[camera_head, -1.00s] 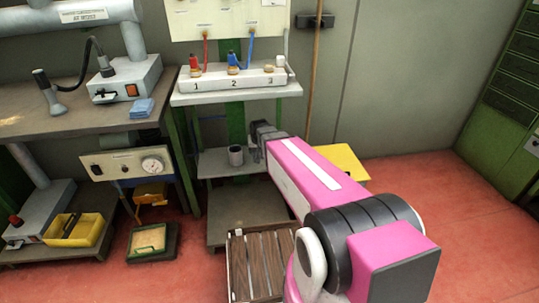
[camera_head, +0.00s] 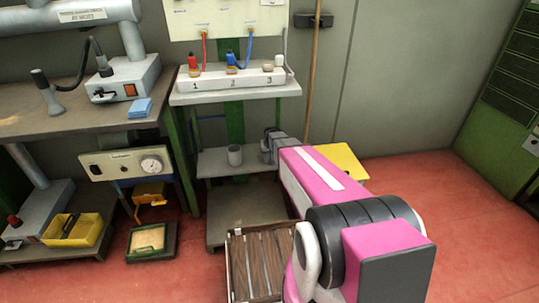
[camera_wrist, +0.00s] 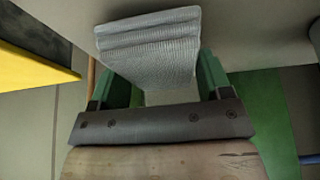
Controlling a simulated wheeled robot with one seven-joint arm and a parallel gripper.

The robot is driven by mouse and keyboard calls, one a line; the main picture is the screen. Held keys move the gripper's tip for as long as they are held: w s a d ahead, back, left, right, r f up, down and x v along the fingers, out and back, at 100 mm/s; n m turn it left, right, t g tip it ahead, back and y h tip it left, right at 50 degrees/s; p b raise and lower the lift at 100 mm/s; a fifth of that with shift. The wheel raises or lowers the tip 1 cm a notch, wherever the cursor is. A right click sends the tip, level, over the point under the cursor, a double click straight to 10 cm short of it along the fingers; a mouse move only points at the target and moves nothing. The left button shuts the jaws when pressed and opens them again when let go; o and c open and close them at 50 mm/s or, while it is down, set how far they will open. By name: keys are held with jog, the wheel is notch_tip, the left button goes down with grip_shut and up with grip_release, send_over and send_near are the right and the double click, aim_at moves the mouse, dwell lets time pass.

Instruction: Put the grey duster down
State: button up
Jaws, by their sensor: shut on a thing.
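The grey duster (camera_wrist: 150,45) is a folded, ribbed cloth in the upper middle of the wrist view. My gripper (camera_wrist: 160,78) is shut on it, with a green finger on either side and a dark bar with screws below.
Above is a white ledge (camera_head: 225,97) numbered 1 to 3 with stoppers. A yellow surface (camera_head: 343,160) is right of my arm; a slatted wooden crate (camera_head: 262,262) stands below. A workbench (camera_head: 60,120) is at left. Red floor is clear at right.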

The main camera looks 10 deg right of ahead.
jog(key=shift+f, duration=0.55)
jog(key=o, duration=0.8)
jog(key=shift+f, duration=0.1)
jog(key=v, duration=1.2)
jog(key=shift+f, duration=0.1)
jog(key=s+g, duration=0.1)
jog(key=s, duration=0.6)
jog(key=s+r+g, duration=0.1)
jog(key=s+g, duration=0.1)
jog(key=s, duration=0.6)
jog(key=s+g, duration=0.1)
jog(key=s, duration=0.7)
jog(key=shift+r+g, duration=0.3)
jog(key=shift+g, duration=0.1)
